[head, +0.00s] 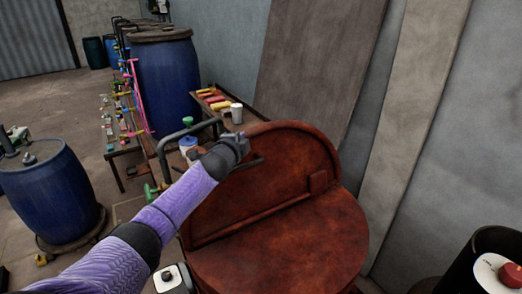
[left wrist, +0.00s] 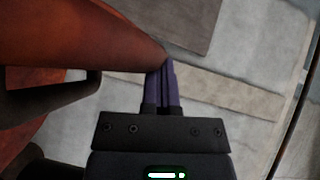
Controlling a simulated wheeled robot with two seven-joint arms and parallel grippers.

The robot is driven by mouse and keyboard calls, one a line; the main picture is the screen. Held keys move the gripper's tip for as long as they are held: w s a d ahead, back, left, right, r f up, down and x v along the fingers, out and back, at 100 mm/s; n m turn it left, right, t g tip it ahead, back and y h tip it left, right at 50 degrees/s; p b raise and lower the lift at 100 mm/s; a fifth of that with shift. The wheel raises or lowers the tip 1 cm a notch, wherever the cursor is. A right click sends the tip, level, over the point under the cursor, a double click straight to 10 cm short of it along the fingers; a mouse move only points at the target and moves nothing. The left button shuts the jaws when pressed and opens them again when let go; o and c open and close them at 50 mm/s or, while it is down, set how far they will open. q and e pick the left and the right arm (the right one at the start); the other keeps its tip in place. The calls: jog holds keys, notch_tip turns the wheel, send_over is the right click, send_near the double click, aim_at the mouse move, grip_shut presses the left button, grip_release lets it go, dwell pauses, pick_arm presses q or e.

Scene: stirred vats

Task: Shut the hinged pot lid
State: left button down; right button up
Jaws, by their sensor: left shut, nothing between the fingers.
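The pot (head: 290,250) is a large rust-red vessel at the lower middle of the head view. Its hinged lid (head: 285,165) is a rust-red half disc standing raised and tilted back from the flat top. A dark bar handle (head: 250,163) shows at the lid's left side; a dark handle (left wrist: 60,92) also shows in the left wrist view. My left gripper (head: 240,143) is at the lid's upper left edge, shut and empty. In the left wrist view its closed fingers (left wrist: 165,85) are beside the lid's rim (left wrist: 120,45); contact is unclear. My right gripper is not in view.
Blue barrels (head: 165,80) (head: 50,190) stand at the back and left. A low bench (head: 120,135) with small coloured items runs along the left. Tall boards (head: 320,60) lean on the wall behind the pot. Open floor (head: 45,100) lies at far left.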

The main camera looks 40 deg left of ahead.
pick_arm(q)
jog(key=shift+w+a+f+b, duration=0.15)
jog(key=shift+w+a+f, duration=0.1)
jog(key=shift+a, duration=0.4)
jog(key=shift+w+a+f+b, duration=0.1)
jog(key=shift+w+a+b, duration=0.1)
jog(key=shift+a, duration=0.4)
jog(key=shift+w+a+f+b, duration=0.2)
jog(key=shift+w+a+b, duration=0.15)
jog(key=shift+a, duration=0.45)
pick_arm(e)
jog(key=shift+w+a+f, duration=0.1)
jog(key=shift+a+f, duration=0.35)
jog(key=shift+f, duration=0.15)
